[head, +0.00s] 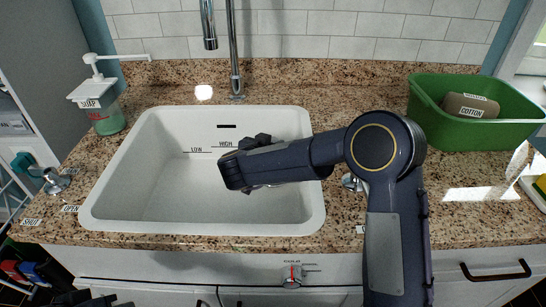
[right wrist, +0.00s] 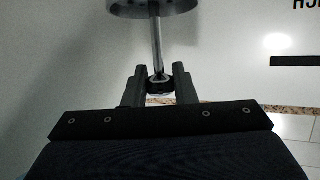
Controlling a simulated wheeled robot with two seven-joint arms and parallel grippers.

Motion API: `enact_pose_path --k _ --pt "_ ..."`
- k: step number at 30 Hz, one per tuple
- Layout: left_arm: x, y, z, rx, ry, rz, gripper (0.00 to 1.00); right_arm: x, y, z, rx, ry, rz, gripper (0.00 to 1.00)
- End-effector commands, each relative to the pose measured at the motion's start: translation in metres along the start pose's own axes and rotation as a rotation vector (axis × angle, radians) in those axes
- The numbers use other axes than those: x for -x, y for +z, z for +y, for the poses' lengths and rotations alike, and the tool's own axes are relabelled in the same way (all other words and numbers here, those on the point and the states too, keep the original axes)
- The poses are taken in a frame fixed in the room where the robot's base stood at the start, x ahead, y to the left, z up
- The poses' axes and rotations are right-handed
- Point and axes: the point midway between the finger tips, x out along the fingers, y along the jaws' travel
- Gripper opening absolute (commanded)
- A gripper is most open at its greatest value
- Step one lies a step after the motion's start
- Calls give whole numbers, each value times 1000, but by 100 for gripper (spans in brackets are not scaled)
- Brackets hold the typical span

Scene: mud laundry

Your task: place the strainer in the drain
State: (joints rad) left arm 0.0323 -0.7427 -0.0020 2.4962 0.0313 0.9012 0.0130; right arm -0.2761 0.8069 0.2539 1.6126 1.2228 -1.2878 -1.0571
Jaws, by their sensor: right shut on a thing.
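The strainer (right wrist: 155,9) shows at the top edge of the right wrist view as a grey metal disc, partly cut off, with a thin metal stem. My right gripper (right wrist: 157,76) is shut on the dark knob at the end of that stem. In the head view my right arm reaches over the white sink (head: 160,195), with its hand above the basin's right half. The strainer cannot be made out there. The drain is not visible in either view. A dark piece at the bottom left of the head view may be my left gripper, but its jaws cannot be made out.
A chrome faucet (head: 235,60) stands behind the sink. A soap dispenser (head: 103,105) stands at its left, near a handle (head: 50,181). A green bin (head: 480,127) with a brown roll stands at the right on the granite counter (head: 470,185). The sink's left half is clear.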

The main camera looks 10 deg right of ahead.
Motion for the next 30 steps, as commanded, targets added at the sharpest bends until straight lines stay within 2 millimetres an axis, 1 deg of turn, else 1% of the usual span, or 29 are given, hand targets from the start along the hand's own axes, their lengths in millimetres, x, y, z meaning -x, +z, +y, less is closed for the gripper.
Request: enact_pose_path --k 1,3,8,10,15,16,24,28,29,30 --pt "-2 1 -1 0 0 0 0 -8 6 -2 0 1 -2 0" --pt "-3 1 -1 0 0 0 0 -14 9 -4 -1 0 -1 0" --pt "-4 2 -2 0 0 0 0 -21 13 -5 -1 0 0 0" --pt "-5 2 -2 0 0 0 0 -28 18 -6 0 1 -1 0" --pt "-10 5 -4 0 0 0 0 -37 42 -7 2 0 -2 0" --pt "-10 5 -4 0 0 0 0 -38 45 -7 1 0 -1 0" --pt "-9 5 -4 0 0 0 0 -38 45 -7 -1 -1 1 0" --pt "-10 5 -4 0 0 0 0 -39 48 -7 0 -1 1 0" --pt "-9 5 -4 0 0 0 0 -39 48 -7 0 -1 1 27" --pt "-9 5 -4 0 0 0 0 -39 48 -7 -1 -1 1 32"
